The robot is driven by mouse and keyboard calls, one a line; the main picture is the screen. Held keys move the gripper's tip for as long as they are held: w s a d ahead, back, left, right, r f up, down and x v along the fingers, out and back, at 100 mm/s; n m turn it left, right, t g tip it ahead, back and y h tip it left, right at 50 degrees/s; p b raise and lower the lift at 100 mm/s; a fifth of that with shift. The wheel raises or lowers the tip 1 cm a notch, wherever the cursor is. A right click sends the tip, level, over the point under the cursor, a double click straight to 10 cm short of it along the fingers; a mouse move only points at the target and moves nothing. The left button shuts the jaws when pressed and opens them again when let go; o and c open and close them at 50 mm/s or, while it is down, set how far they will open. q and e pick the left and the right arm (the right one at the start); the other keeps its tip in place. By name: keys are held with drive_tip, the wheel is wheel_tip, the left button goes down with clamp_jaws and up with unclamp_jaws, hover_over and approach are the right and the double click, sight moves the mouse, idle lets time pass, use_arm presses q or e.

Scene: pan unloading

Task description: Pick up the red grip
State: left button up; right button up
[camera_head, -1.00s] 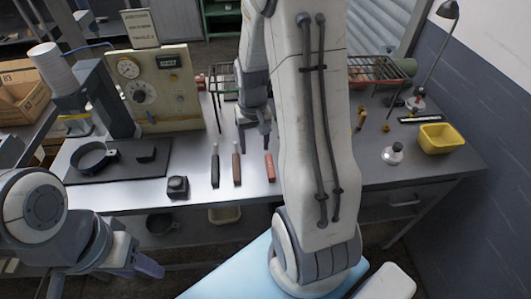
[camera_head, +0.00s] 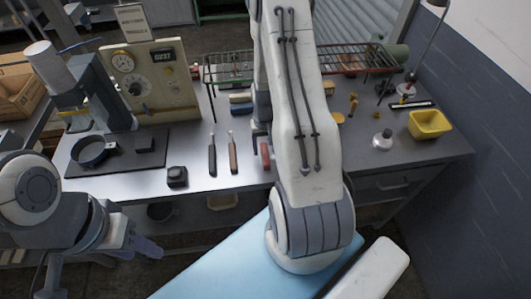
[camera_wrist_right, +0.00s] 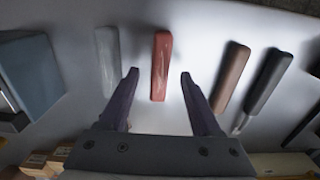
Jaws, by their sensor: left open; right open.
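The red grip (camera_wrist_right: 161,65) lies on the grey bench. In the right wrist view it is between the fingertips of my right gripper (camera_wrist_right: 159,75), with a gap on each side. In the head view the red grip (camera_head: 265,155) is partly hidden by my right arm, which also mostly hides its gripper. My right gripper is open and empty; its height above the bench is hard to tell. My left gripper (camera_head: 142,248) is open and empty, low at the left in front of the bench.
A brown-handled tool (camera_head: 232,155) and a black-handled tool (camera_head: 212,157) lie left of the red grip. A grey bar (camera_wrist_right: 107,60) lies beside it in the wrist view. A black block (camera_head: 177,177), a wire rack (camera_head: 350,59) and a yellow bin (camera_head: 429,124) stand on the bench.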

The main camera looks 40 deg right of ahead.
drive_tip(key=shift+f, duration=0.8)
clamp_jaws()
drive_tip(key=shift+r, duration=0.2)
